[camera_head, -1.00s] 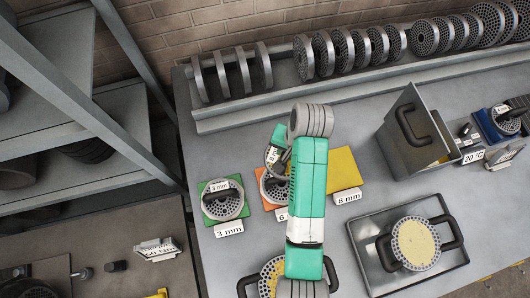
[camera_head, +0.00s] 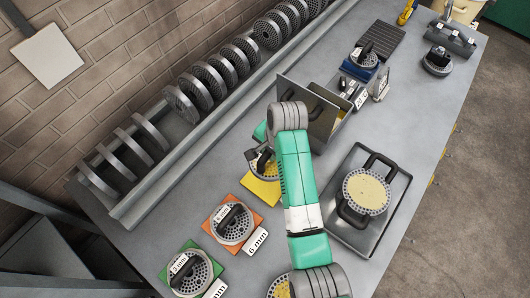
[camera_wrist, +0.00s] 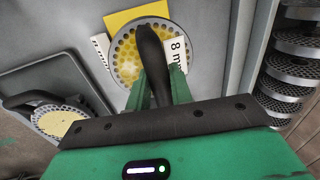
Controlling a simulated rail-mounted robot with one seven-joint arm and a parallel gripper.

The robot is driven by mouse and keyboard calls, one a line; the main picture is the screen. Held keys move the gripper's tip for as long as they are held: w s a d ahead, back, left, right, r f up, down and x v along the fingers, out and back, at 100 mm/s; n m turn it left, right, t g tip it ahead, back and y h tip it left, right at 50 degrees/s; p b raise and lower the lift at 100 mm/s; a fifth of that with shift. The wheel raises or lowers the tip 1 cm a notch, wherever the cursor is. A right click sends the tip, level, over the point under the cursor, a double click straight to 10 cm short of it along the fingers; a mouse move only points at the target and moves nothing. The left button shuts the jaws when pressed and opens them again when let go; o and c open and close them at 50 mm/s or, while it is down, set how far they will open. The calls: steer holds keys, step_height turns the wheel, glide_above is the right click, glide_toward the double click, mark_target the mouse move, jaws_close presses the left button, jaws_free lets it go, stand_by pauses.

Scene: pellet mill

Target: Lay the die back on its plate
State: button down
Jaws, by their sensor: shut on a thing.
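My gripper (camera_wrist: 160,85) is shut on the black handle (camera_wrist: 149,45) of a round perforated die (camera_wrist: 124,60). In the wrist view, the die overlaps the yellow plate (camera_wrist: 122,18), with yellow showing in its holes. In the head view, my gripper (camera_head: 262,158) and the held die are over the yellow plate (camera_head: 262,190), partly hidden by my arm. I cannot tell whether the die touches the plate or hangs slightly above it.
The 6 mm die (camera_head: 232,226) is on the orange plate and the 3 mm die (camera_head: 190,274) on the green plate. A grey tray (camera_head: 372,236) holds a two-handled die (camera_head: 366,192). A metal box (camera_head: 318,112) stands close behind my gripper. A die rack (camera_head: 150,200) runs along the wall.

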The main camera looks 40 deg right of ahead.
mark_target(269, 165)
steer(key=shift+r, duration=0.1)
steer(key=shift+s+b+x, duration=0.3)
steer(key=shift+b+x, duration=0.5)
steer(key=shift+x, duration=0.65)
steer(key=shift+s+b+x, duration=0.3)
steer(key=shift+b+x, duration=0.45)
steer(key=shift+x, duration=0.65)
steer(key=shift+s+b+x, duration=0.3)
steer(key=shift+b+x, duration=0.5)
steer(key=shift+x, duration=0.65)
steer(key=shift+d+f, duration=0.1)
steer(key=shift+f, duration=0.2)
steer(key=shift+f, duration=0.1)
steer(key=shift+w+f, duration=0.1)
steer(key=shift+f, duration=0.25)
steer(key=shift+f, duration=0.2)
steer(key=shift+f+b, duration=0.45)
steer(key=shift+f, duration=0.1)
steer(key=shift+f+b, duration=0.3)
steer(key=shift+f, duration=0.35)
